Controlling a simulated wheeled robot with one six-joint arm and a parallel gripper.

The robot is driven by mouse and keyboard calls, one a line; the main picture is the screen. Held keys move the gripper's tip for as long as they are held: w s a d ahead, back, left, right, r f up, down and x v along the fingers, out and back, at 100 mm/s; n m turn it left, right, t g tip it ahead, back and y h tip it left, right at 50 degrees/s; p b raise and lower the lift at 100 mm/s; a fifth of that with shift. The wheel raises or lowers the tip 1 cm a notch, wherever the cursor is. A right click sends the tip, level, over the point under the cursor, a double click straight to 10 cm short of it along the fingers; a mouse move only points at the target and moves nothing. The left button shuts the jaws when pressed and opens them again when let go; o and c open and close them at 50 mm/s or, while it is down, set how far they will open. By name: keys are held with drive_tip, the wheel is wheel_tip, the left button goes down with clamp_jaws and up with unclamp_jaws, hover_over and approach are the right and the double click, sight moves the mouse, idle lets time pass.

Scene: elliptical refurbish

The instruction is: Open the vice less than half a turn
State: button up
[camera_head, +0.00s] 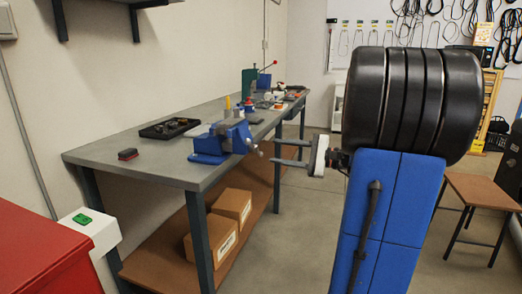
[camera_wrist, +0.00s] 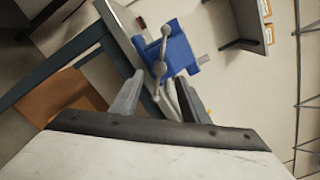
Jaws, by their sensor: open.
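The blue vice (camera_head: 222,142) is fixed at the front edge of the grey workbench (camera_head: 120,152). Its grey handle (camera_head: 255,149) sticks out past the bench edge. My gripper (camera_head: 272,151) is open, just right of the handle, with its fingers pointing left towards it. In the wrist view the vice (camera_wrist: 181,50) lies beyond my gripper (camera_wrist: 161,77). The handle bar (camera_wrist: 162,48) with its ball ends runs roughly upright there. Its lower ball appears between the fingertips, but I cannot tell whether they touch. No grip on the bar is visible.
Cardboard boxes (camera_head: 233,205) stand on the lower shelf. A brown stool (camera_head: 482,190) is at the right. Open floor lies right of the bench.

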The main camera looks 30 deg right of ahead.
sight(258, 148)
drive_tip(key=shift+x, duration=3.55)
drive_tip(key=shift+c, duration=0.7)
clamp_jaws()
